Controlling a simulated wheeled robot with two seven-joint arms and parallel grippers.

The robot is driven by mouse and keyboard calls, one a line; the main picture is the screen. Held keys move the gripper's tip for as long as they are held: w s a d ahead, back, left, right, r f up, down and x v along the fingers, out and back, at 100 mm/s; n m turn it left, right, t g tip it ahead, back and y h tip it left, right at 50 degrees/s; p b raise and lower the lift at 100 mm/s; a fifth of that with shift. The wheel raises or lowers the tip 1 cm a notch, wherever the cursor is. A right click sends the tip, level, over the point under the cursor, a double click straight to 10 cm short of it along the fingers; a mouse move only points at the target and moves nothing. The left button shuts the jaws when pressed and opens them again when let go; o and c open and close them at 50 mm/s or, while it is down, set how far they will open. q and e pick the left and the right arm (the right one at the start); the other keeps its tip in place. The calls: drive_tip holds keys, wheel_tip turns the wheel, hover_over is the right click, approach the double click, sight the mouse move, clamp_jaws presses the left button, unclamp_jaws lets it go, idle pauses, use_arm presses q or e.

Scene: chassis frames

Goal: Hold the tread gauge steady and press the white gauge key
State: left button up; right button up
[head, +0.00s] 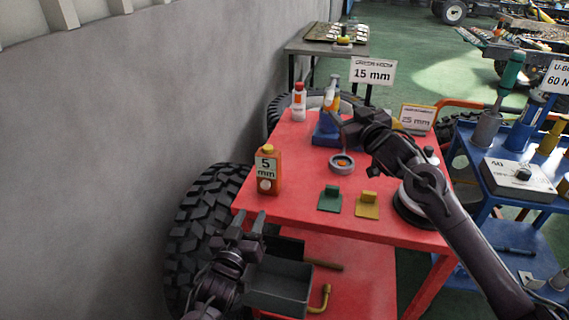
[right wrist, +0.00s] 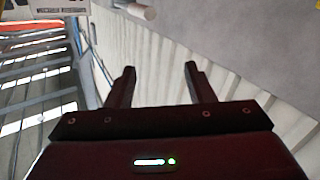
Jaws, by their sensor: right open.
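The orange tread gauge (head: 276,172) stands upright at the left edge of the red table. Its pale face reads "5 mm", and a round white key (head: 265,185) sits low on its front. My left gripper (head: 252,215) is in front of and below the gauge, near the table's left front edge. It looks open and empty, apart from the gauge. My right gripper (head: 340,118) is raised over the back part of the table, well to the right of the gauge. Its two fingers are spread with nothing between them in the right wrist view (right wrist: 160,75). That view does not show the gauge.
A grey bin (head: 280,285) is below. A tyre (head: 205,215) leans at left.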

sight(270, 150)
drive_tip(key=s+a+f+y, duration=0.1)
drive_tip(key=s+a+f, duration=0.1)
drive_tip(key=a, duration=0.3)
drive_tip(key=s+a+f+y, duration=0.1)
drive_tip(key=s+a+f, duration=0.1)
drive_tip(key=a+f, duration=0.2)
drive_tip(key=s+a+f+g+y, duration=0.1)
drive_tip(key=s+a+f+y, duration=0.1)
drive_tip(key=a, duration=0.5)
drive_tip(key=shift+f, duration=0.75)
drive_tip(key=x, duration=0.7)
drive_tip(key=shift+w+a, duration=0.1)
drive_tip(key=shift+w, duration=0.15)
clamp_jaws()
use_arm(q)
clamp_jaws()
idle(0.7)
